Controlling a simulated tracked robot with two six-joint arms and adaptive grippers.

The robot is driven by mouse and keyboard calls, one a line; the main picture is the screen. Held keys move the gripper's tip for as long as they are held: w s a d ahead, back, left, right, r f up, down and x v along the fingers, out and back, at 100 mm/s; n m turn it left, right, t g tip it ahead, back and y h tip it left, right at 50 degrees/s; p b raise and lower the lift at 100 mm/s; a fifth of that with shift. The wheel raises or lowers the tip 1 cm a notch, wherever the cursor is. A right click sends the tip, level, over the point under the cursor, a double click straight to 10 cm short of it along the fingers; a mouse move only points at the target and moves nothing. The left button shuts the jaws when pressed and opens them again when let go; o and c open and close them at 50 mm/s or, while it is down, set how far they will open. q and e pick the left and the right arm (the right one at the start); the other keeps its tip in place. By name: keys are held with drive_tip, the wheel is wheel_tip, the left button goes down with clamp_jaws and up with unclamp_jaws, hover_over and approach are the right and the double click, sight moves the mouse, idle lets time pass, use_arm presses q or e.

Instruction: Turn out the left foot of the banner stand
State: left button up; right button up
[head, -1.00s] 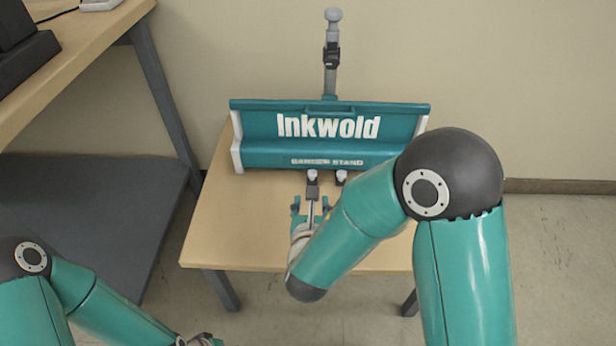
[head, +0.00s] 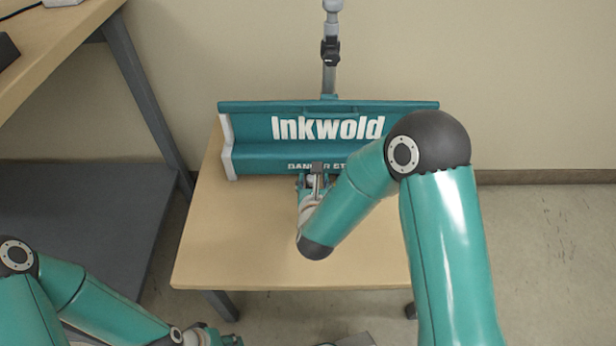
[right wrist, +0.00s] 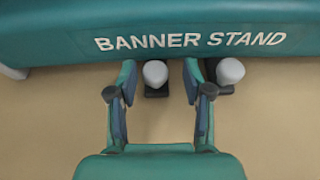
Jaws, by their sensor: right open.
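The teal banner stand (head: 330,128) stands on a small wooden table with its pole rising behind it. In the right wrist view its left foot (right wrist: 155,75), dark with a pale rounded knob, sticks out at the base's front. The right foot (right wrist: 230,72) looks alike. My right gripper (right wrist: 160,80) is open, its fingers either side of the left foot; the right finger is between the two feet. I cannot tell whether either finger touches. In the head view this gripper (head: 317,178) and arm hide the feet. My left gripper (head: 222,338) is low, partly cut off by the bottom edge.
The wooden table (head: 225,250) is bare in front of the stand and to its left. A taller wooden bench (head: 60,50) with a dark lower shelf (head: 70,225) stands at the left. The wall is close behind the stand.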

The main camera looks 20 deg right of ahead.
drive_tip(key=shift+w+a, duration=0.1)
drive_tip(key=shift+a, duration=0.05)
drive_tip(key=shift+a, duration=0.1)
clamp_jaws()
